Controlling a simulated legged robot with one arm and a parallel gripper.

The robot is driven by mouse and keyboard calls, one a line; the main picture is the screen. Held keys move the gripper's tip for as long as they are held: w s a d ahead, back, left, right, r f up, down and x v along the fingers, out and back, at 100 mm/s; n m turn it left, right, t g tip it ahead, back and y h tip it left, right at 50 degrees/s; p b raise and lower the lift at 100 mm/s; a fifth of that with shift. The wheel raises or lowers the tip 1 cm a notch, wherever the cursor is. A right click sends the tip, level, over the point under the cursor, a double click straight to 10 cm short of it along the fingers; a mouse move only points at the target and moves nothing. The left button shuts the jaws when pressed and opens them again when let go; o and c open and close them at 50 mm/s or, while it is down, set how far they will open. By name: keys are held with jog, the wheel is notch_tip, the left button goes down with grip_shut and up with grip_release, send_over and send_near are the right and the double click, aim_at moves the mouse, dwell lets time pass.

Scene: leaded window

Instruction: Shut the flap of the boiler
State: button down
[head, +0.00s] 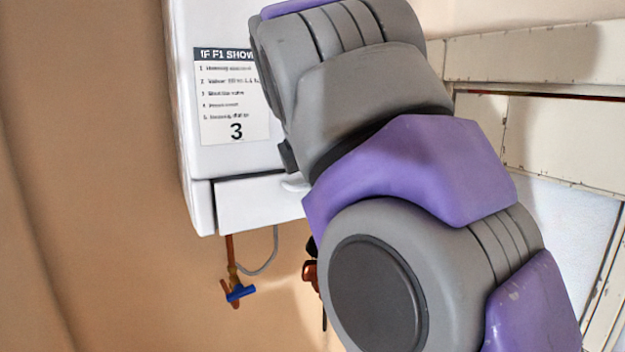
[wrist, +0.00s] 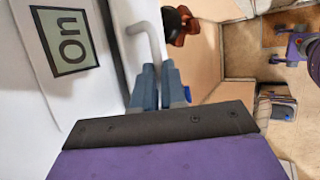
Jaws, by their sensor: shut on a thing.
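The white boiler (head: 228,120) hangs on the wall in the head view, with a printed label on its front. Its flap (head: 258,203) is the white panel at the bottom, with a dark gap along its top edge. A pale handle (head: 295,185) shows on the flap beside my arm. In the wrist view, my gripper (wrist: 160,72) is shut on the bent grey handle (wrist: 151,36) of the flap. The boiler's front with an "On" panel (wrist: 69,40) lies left of it, across a dark gap. My arm hides the gripper in the head view.
A copper pipe with a blue valve handle (head: 240,292) and a grey hose (head: 270,255) hang below the boiler. A cream window frame (head: 540,55) stands at the right. Reddish-brown fittings (wrist: 181,24) are near the gripper in the wrist view.

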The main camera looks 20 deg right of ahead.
jog(key=shift+f, duration=0.1)
dwell(0.3)
jog(key=c, duration=1.5)
grip_release()
jog(key=shift+w+a, duration=0.1)
jog(key=shift+w, duration=0.05)
jog(key=shift+o, duration=0.2)
jog(key=shift+w, duration=0.25)
jog(key=shift+s, duration=0.1)
jog(key=shift+s+a, duration=0.1)
jog(key=shift+s, duration=0.05)
